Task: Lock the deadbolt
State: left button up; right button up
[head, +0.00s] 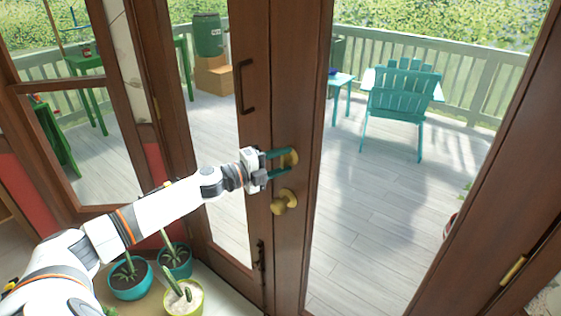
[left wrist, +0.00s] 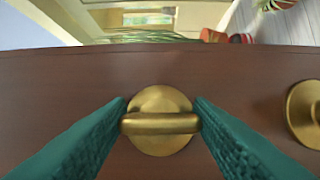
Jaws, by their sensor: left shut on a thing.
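The brass deadbolt (head: 290,157) sits on the brown wooden door (head: 290,240), above the round brass knob (head: 284,202). In the left wrist view the deadbolt's thumb-turn (left wrist: 160,123) is a bar lying across the picture in front of its round plate (left wrist: 160,152). My left gripper (head: 281,160) has its teal fingers at the deadbolt, and in the left wrist view they are shut on the two ends of the thumb-turn. Part of the deadbolt is hidden by the fingers in the head view. The knob's edge (left wrist: 306,112) shows at the right of the left wrist view. My right gripper is out of view.
A dark door pull (head: 245,88) is on the neighbouring door panel, up and left of the deadbolt. Potted plants (head: 130,278) stand below my left arm. Beyond the glass are a deck, a teal chair (head: 402,92) and a railing.

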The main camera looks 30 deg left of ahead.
pick_arm(q)
jog(key=o, duration=1)
jog(key=shift+c, duration=0.2)
jog(key=shift+s, duration=0.1)
jog(key=shift+s+a+f, duration=0.2)
jog(key=shift+s+a, duration=0.1)
jog(key=shift+s, duration=0.2)
jog(key=b+v, duration=0.2)
jog(key=v, duration=0.8)
jog(key=shift+s+r, duration=0.2)
jog(key=shift+s, duration=0.15)
jog(key=shift+a+f, duration=0.1)
jog(key=shift+a, duration=0.1)
